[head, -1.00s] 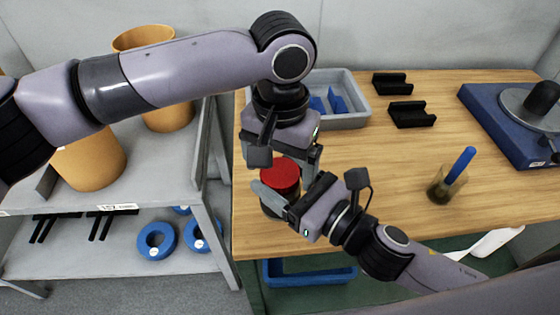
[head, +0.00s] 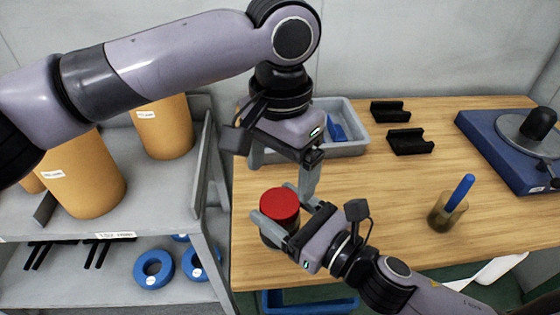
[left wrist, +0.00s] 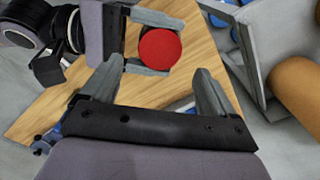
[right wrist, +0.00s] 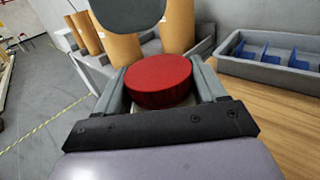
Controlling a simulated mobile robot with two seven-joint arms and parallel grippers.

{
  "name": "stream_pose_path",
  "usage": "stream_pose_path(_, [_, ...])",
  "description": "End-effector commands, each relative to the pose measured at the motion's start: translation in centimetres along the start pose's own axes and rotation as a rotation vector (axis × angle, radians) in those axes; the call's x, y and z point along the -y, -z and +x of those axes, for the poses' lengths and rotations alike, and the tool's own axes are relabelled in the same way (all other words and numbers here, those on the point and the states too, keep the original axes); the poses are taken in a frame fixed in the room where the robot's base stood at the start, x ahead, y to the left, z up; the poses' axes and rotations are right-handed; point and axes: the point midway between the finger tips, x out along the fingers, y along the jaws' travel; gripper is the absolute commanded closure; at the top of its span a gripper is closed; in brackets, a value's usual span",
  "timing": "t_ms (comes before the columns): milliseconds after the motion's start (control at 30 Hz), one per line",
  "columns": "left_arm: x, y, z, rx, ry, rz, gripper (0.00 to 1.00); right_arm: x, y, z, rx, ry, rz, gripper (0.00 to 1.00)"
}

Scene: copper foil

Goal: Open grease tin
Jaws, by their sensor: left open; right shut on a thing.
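The grease tin (head: 277,236) has a red lid (head: 280,203) and a dark body. The lid (left wrist: 160,49) is seen from above in the left wrist view and sits on the tin. My left gripper (head: 284,178) is open and empty, above and behind the tin, apart from the lid.
A grey bin (head: 352,139) with blue dividers stands at the back of the table. Two black holders (head: 410,141), a brush in a cup (head: 447,211) and a blue-based device (head: 505,146) are to the right. A shelf with orange rolls (head: 84,174) stands left.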

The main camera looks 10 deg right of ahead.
Motion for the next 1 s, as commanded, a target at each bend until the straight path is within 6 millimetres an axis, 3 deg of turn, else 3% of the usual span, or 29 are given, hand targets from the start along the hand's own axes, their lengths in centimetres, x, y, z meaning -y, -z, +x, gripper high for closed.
stream_pose_path(333, [0.0, 0.0, 5.1, 0.001, 0.0, -0.002, 0.12, 0.0, -0.2, 0.0, 0.003, -0.001, -0.001, 1.0])
stream_pose_path(733, [0.0, 0.0, 6.0, 0.0, 0.0, -0.003, 0.12, 0.0, -0.2, 0.0, 0.004, -0.001, -0.001, 1.0])
stream_pose_path(767, [0.0, 0.0, 6.0, 0.0, 0.0, -0.003, 0.15, 0.0, -0.2, 0.0, 0.004, -0.001, -0.001, 1.0])
stream_pose_path(933, [0.0, 0.0, 6.0, 0.0, 0.0, -0.003, 0.69, 0.0, -0.2, 0.0, 0.003, -0.001, -0.001, 1.0])
stream_pose_path(1000, [0.0, 0.0, 6.0, 0.0, 0.0, -0.003, 0.7, 0.0, -0.2, 0.0, 0.003, -0.001, -0.001, 1.0])
